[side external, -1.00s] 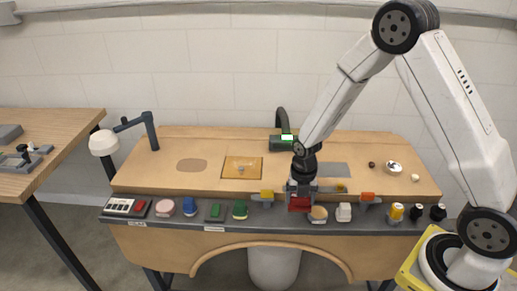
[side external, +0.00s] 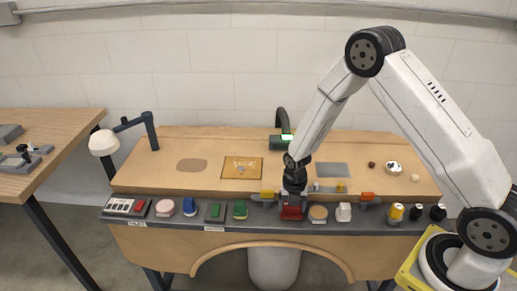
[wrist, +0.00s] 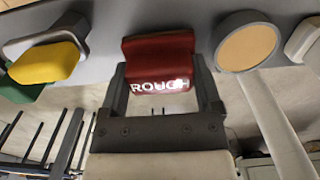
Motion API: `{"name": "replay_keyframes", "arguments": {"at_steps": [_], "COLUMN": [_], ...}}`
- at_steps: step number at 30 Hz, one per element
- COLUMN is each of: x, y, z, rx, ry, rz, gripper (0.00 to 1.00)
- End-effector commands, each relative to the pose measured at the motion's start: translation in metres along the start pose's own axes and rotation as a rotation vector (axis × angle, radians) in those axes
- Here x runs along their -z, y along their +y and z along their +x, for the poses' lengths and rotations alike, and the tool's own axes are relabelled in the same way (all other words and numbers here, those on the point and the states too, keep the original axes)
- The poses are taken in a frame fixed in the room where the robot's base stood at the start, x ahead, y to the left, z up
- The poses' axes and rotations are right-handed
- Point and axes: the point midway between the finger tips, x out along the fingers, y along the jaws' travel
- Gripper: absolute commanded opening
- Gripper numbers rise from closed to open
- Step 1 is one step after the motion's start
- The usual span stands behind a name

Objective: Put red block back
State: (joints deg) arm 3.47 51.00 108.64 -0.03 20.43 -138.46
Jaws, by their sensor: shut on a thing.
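The red block (side external: 291,212) is between the fingers of my gripper (side external: 292,205) at the front grey shelf of the bench. In the wrist view the red block (wrist: 158,62), with white lettering that seems to read "ROUGH", sits between the two dark fingers of my gripper (wrist: 162,88). My gripper is shut on it. The block is at the shelf, between a yellow item on the left and a round tan-faced item on the right. Whether its underside touches the shelf is hidden.
The grey shelf (side external: 160,218) holds several items in a row. A yellow piece (wrist: 45,62) on a holder is left of the block, and a round tan disc (wrist: 247,47) is close on its right. A square tan plate (side external: 242,167) and a grey mat (side external: 332,170) lie on the bench.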

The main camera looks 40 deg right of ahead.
Motion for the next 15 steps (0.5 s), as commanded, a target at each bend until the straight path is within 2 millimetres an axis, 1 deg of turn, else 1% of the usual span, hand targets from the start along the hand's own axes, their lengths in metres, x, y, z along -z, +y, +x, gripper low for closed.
{"name": "replay_keyframes", "arguments": {"at_steps": [3, 15], "x": [-0.0004, -0.0003], "y": [0.0003, 0.0002], "z": [0.0053, 0.0081], "rx": [-0.001, -0.001], "ry": [-0.001, -0.001], "rz": [0.000, 0.000], "gripper": [0.27, 0.27]}}
